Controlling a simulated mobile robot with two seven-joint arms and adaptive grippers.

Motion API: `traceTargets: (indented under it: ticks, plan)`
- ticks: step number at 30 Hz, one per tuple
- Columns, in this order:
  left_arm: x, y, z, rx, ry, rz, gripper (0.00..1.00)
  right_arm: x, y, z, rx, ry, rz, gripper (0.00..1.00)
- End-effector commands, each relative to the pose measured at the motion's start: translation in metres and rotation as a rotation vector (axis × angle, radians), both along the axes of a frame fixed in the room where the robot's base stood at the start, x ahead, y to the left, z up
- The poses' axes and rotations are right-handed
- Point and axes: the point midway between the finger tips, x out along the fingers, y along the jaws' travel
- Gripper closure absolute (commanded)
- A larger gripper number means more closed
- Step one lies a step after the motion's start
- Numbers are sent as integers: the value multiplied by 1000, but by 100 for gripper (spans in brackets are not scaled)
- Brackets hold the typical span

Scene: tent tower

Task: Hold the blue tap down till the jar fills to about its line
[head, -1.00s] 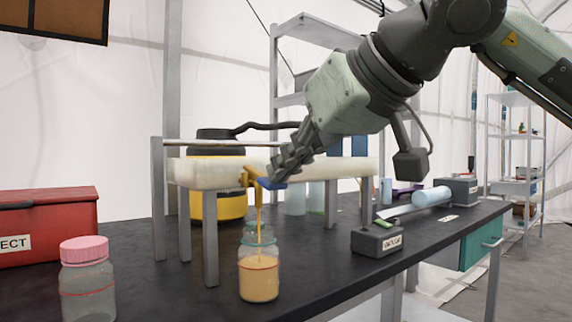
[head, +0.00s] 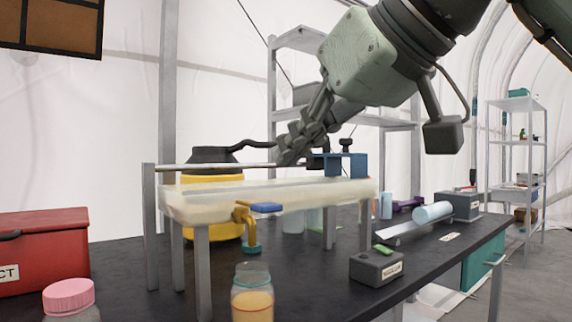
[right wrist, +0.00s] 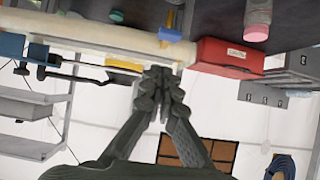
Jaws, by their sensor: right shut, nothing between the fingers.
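The tap (head: 243,214) is orange with a blue lever (head: 266,207), on the front of a long cream trough (head: 190,207). No stream shows under it. The glass jar (head: 252,304) stands below the tap, its bottom cut off by the frame edge. Amber liquid fills it to near the shoulder; I cannot make out its line clearly. My right gripper (head: 284,157) is shut and empty, above and behind the trough, clear of the lever. In the right wrist view the gripper (right wrist: 158,75) has its fingers together, and the blue lever (right wrist: 170,35) shows beyond them. My left gripper is not in view.
A pink-lidded jar (head: 70,298) stands at the front left, by a red box (head: 45,250). A yellow container (head: 212,188) is behind the trough. A small grey box (head: 377,268) sits right of the jar. A blue block (head: 345,165) is at the trough's right end.

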Motion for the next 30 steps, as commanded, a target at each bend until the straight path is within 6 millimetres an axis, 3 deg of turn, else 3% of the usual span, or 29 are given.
traceTargets:
  ticks: [6, 12, 30]
  plan:
    - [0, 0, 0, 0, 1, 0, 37, -31, -22, 28, 1, -3, 1, 100]
    - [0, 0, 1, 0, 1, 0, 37, -46, -33, 41, 0, -1, 1, 100]
    - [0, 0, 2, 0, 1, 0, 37, -49, -36, 43, 0, 0, 1, 100]
